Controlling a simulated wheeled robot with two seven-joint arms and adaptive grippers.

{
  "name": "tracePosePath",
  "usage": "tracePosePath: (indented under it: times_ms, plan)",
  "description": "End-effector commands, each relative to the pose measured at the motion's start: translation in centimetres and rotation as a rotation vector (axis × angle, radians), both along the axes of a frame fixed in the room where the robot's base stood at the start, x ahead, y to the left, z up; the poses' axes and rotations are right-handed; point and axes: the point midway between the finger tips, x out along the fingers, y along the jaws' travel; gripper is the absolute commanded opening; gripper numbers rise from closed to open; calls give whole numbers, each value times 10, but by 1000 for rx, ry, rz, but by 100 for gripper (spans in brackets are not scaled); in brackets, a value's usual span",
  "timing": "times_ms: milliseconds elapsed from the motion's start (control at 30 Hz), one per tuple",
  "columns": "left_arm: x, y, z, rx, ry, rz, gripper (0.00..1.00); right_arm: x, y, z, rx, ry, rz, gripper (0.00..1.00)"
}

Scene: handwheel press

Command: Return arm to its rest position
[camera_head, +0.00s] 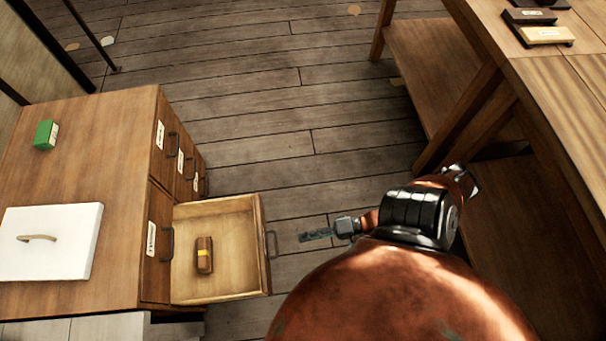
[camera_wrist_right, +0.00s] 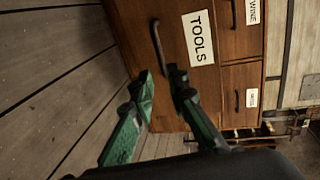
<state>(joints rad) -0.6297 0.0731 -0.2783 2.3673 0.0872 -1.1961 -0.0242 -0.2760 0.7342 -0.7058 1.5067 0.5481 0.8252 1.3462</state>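My right gripper (camera_head: 303,238) is in front of the pulled-out drawer (camera_head: 233,294), just right of its handle (camera_head: 272,245) and apart from it in the head view. In the right wrist view its two green fingers (camera_wrist_right: 160,75) stand apart with nothing between them, so it is open and empty. Beyond the fingertips there is a wooden front with a dark handle (camera_wrist_right: 157,45) and a white TOOLS label (camera_wrist_right: 198,38). My right arm (camera_head: 400,300) covers the lower right of the head view. My left gripper is not in view.
The drawer holds a brown block with a yellow band (camera_head: 204,255). The cabinet top (camera_head: 110,130) carries a green box (camera_head: 46,134) and a white slab (camera_head: 50,245). A wooden table (camera_head: 565,75) stands close on the right. The plank floor (camera_head: 270,110) between is clear.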

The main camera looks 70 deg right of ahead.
Motion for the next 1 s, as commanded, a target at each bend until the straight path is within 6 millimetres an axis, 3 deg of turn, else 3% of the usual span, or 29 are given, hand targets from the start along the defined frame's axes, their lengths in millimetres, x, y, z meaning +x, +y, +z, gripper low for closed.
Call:
tracePosePath:
  times_ms: [433, 533, 667, 800, 1000]
  plan:
    - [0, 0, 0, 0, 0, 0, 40, 0, 1, 0, -1, 0, 0, 15]
    - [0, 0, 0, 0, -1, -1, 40, 0, 10, -3, -21, 9, 8, 15]
    - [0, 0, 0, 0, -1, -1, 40, -2, 48, -12, -118, 44, 49, 15]
    - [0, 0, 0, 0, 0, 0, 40, -5, 99, -20, -309, 90, 143, 15]
    - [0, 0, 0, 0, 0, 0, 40, -11, 136, -17, -611, 154, 316, 15]
